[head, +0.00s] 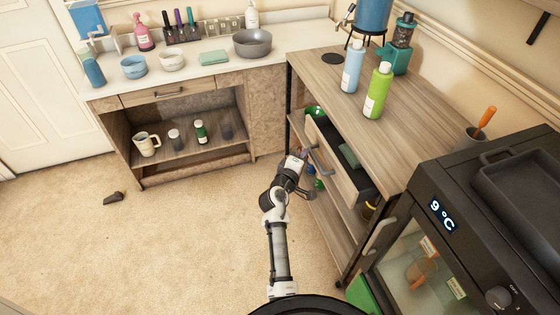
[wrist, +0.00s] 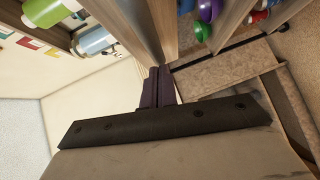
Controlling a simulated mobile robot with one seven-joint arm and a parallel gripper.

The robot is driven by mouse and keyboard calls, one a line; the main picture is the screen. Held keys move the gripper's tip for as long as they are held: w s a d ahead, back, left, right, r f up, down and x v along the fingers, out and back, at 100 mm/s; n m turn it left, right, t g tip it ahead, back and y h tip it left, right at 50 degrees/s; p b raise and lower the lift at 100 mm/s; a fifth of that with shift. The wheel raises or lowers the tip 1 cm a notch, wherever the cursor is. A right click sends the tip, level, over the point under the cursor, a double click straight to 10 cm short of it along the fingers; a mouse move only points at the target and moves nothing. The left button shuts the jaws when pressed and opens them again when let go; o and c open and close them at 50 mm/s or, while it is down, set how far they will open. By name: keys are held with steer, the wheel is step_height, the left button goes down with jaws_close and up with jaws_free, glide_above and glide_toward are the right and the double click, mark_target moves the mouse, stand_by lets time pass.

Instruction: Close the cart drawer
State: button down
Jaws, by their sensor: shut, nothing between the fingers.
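The cart (head: 385,110) has a wood-look top and dark legs and stands at the right in the head view. Its drawer (head: 343,178) is pulled out under the top, with the dark inside and a green item (head: 348,155) showing. The drawer's grey handle (head: 322,163) is on its wooden front. My gripper (head: 303,155) is beside this front, near the handle's far end. In the wrist view my gripper's dark fingers (wrist: 158,88) are together and empty. A wooden panel edge is right ahead of them; I cannot tell whether they touch it.
A blue bottle (head: 352,66) and a green bottle (head: 377,90) stand on the cart top. A black appliance (head: 445,175) is at the near right. A counter (head: 215,60) with bowls and bottles is at the back. The carpet left of my arm is mostly clear.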

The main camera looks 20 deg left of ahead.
mark_target(324, 152)
steer(key=w+d, duration=0.1)
steer(key=d, duration=0.1)
steer(key=w+d, duration=0.1)
steer(key=d, duration=0.1)
steer(key=w+d, duration=0.2)
steer(key=shift+p, duration=0.3)
steer(key=shift+w+d, duration=0.1)
steer(key=shift+d, duration=0.1)
